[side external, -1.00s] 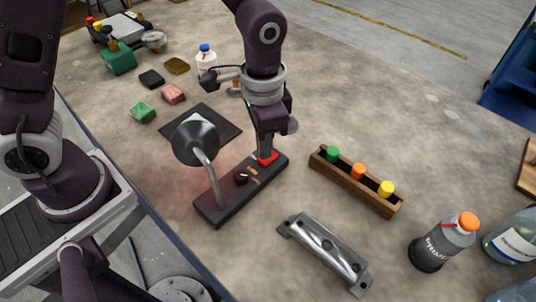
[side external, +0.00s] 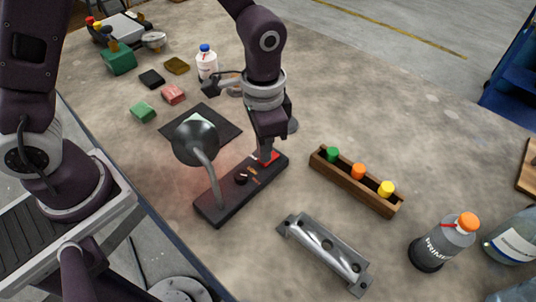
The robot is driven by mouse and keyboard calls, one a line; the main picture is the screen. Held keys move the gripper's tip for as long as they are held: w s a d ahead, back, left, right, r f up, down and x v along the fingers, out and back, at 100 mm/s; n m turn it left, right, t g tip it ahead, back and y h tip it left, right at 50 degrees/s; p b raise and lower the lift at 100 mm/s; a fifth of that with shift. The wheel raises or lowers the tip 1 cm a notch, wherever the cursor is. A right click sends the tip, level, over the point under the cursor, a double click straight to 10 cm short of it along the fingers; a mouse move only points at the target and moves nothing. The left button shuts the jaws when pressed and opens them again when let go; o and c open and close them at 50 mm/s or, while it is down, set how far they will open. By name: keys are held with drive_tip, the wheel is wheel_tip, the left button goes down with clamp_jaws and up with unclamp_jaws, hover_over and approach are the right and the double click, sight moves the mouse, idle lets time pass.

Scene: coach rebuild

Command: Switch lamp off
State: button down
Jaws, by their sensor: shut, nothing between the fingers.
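The lamp (side external: 194,143) has a round grey shade on a bent metal neck. It stands on a long dark base (side external: 220,205) with a black knob (side external: 241,179) and a red button or switch (side external: 268,158) at the far right end. A pale reddish glow shows on the table left of the base. My gripper (side external: 266,157) is shut and empty, pointing down at the red switch. Its fingertips are at or just above the switch and partly hide it; I cannot tell whether they press it.
A wooden rack (side external: 356,182) with green, orange and yellow caps lies right of the lamp base. A metal bracket (side external: 324,252) lies in front. A dark mat (side external: 225,128) lies behind the lamp. Bottles (side external: 443,243) stand at the right; coloured blocks (side external: 173,94) lie at the back left.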

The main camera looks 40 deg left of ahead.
drive_tip(key=shift+f, duration=0.35)
drive_tip(key=shift+r, duration=3.55)
drive_tip(key=s+a+r+n+t, duration=0.3)
drive_tip(key=s+a+r, duration=0.35)
drive_tip(key=r, duration=0.35)
drive_tip(key=s+a+r+n+t, duration=0.2)
drive_tip(key=s+a, duration=0.4)
drive_tip(key=s, duration=0.3)
drive_tip(key=shift+r+n+t, duration=0.15)
drive_tip(key=shift+n+t, duration=0.15)
drive_tip(key=shift+n, duration=0.2)
drive_tip(key=shift+d, duration=0.1)
